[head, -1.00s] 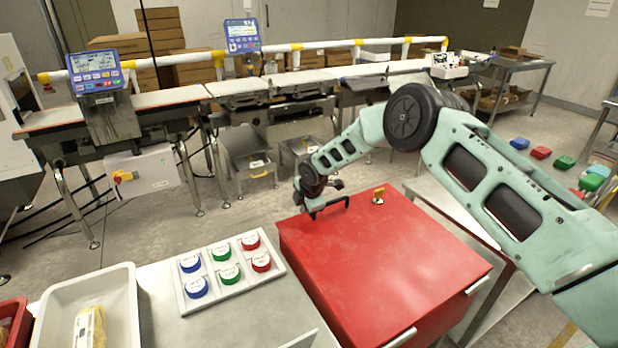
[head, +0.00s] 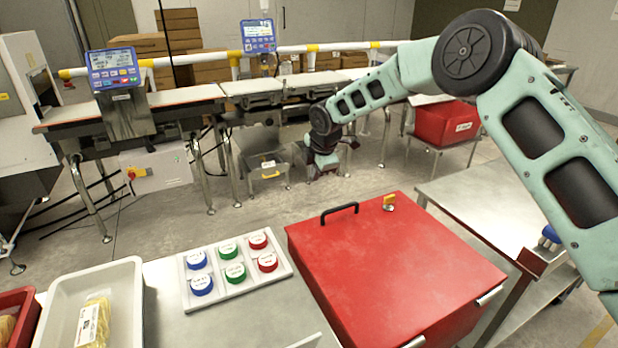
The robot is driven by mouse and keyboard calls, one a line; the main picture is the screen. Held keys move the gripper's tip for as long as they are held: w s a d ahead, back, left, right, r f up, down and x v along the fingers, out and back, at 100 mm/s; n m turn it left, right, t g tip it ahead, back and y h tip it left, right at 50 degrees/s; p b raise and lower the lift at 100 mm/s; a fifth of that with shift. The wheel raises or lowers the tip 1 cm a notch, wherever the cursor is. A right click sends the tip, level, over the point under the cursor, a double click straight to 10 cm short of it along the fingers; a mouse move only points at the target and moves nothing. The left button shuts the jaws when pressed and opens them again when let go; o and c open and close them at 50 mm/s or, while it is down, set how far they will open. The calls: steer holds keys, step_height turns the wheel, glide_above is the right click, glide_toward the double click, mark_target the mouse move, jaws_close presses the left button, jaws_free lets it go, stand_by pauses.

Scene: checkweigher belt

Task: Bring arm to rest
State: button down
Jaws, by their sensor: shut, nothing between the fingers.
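My arm reaches in from the right of the head view and bends down at its far end. My gripper (head: 324,172) hangs beyond the back edge of the red lidded box (head: 395,265), apart from it, over the floor in front of the conveyor. It is small and dark here, and its fingers are hard to make out; it is shut and holds nothing.
A white tray of several coloured round pieces (head: 290,272) and a white bin with a yellow packet (head: 137,300) stand at the left. The conveyor (head: 185,96) runs along the back. A red bin (head: 440,124) stands at back right. A metal table (head: 480,190) lies under my arm.

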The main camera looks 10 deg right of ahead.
steer(key=s+a+r+m+g, duration=0.1)
steer(key=s+a+r+m, duration=0.15)
steer(key=s, duration=0.55)
steer(key=s+a+r+m+g, duration=0.15)
steer(key=s+r, duration=0.25)
steer(key=s, duration=0.5)
steer(key=s+a+r+m, duration=0.2)
steer(key=s+r, duration=0.2)
steer(key=s, duration=0.4)
steer(key=s+d+m+g, duration=0.1)
steer(key=s+d+m, duration=0.3)
steer(key=s, duration=0.8)
steer(key=s+d+m, duration=0.3)
steer(key=s+d, duration=0.1)
steer(key=s, duration=0.9)
steer(key=shift+d+m+g+h, duration=0.15)
steer(key=shift+m+g+h, duration=0.15)
steer(key=shift+m+g, duration=0.1)
steer(key=shift+s+r, duration=0.1)
